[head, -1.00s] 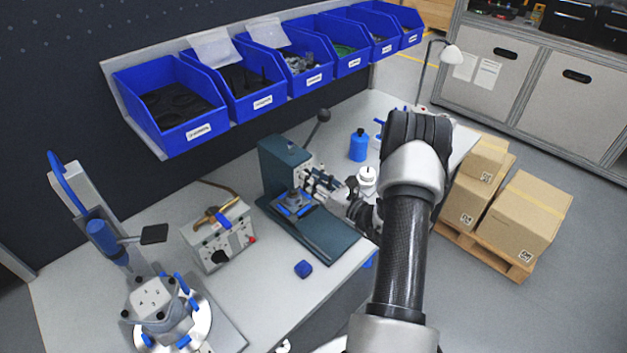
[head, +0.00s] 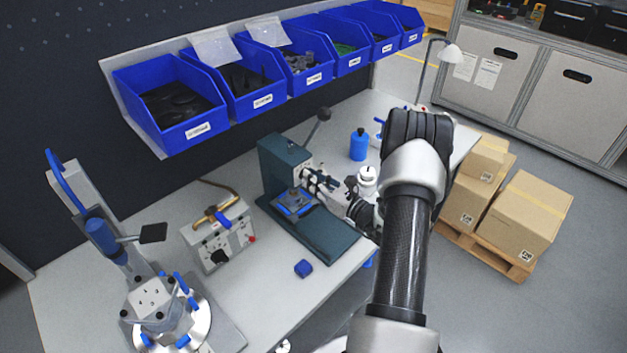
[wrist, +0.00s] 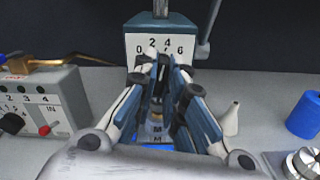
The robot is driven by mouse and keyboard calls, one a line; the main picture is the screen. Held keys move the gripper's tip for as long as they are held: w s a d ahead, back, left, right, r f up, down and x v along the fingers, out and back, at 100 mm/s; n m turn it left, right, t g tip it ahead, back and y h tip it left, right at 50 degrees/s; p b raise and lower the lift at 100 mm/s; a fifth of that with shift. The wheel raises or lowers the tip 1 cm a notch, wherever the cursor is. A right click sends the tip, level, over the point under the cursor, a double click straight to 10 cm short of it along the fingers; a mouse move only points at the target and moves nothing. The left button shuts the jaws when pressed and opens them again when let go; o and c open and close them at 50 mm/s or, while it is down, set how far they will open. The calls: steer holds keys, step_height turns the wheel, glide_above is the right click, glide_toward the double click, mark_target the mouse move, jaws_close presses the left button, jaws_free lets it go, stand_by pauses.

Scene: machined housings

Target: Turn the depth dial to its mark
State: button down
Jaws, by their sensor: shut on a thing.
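The teal press (head: 283,162) stands on the bench in the head view. Its pale dial plate (wrist: 190,47), with numbers 0, 2, 4 and 6, faces me in the wrist view. My gripper (wrist: 161,66) is in front of this plate, its fingers close together on the depth dial. The dial is almost wholly hidden behind the fingertips, so its pointer and mark cannot be read. In the head view my gripper (head: 316,182) reaches the press head from the right, above the clamped workpiece (head: 295,201).
A control box (head: 219,236) with a black knob stands left of the press. Blue bins (head: 197,132) hang above.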

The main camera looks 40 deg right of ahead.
steer(key=shift+a+f+n+b, duration=0.1)
steer(key=shift+n+b, duration=5.4)
steer(key=c, duration=1.7)
jaws_free()
steer(key=shift+o, duration=0.2)
steer(key=s, duration=1.2)
steer(key=shift+d, duration=0.45)
